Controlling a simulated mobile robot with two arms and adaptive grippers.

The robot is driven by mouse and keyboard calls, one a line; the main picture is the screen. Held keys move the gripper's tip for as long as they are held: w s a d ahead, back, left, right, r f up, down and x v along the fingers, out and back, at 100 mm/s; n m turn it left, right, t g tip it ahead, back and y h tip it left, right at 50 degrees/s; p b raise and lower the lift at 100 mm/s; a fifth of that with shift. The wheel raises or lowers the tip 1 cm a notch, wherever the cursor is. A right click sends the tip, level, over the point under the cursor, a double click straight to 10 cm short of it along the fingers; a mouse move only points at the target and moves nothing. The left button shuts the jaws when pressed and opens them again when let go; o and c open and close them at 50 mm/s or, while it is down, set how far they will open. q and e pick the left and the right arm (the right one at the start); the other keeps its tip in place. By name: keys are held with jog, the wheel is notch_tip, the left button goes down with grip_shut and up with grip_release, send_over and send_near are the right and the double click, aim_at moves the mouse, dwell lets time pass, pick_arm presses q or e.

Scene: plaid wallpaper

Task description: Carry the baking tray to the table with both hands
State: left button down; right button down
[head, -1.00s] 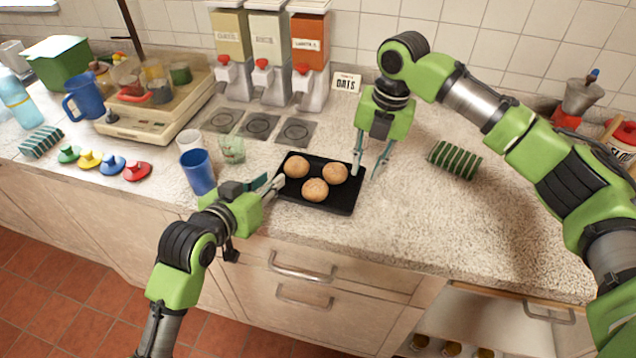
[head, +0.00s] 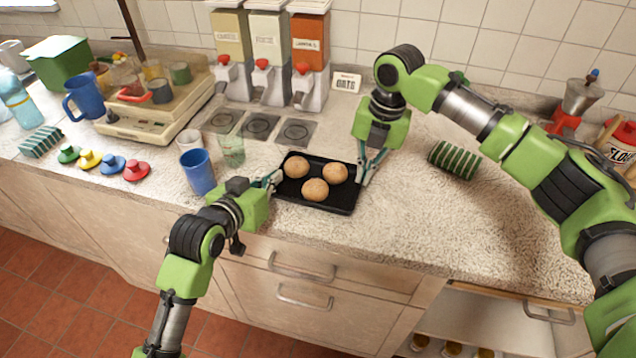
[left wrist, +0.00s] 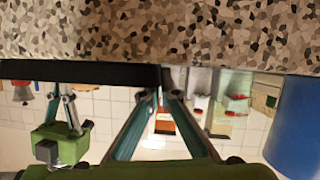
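The black baking tray (head: 330,205) lies flat on the speckled counter with three round buns on it. My left gripper (head: 277,179) is at the tray's left rim, its fingers drawn close together on it. In the left wrist view, the fingertips (left wrist: 164,97) nearly meet at the end of the dark tray edge (left wrist: 80,72). My right gripper (head: 363,179) points down at the tray's right rim with its fingers closed in on it; it also shows in the left wrist view (left wrist: 66,92). The exact finger contacts are small and partly hidden.
A blue cup (head: 198,173) and a clear glass (head: 232,150) stand left of the tray. Dispensers (head: 265,55) stand behind. The counter's front right (head: 450,225) is clear.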

jog(key=shift+r, duration=0.1)
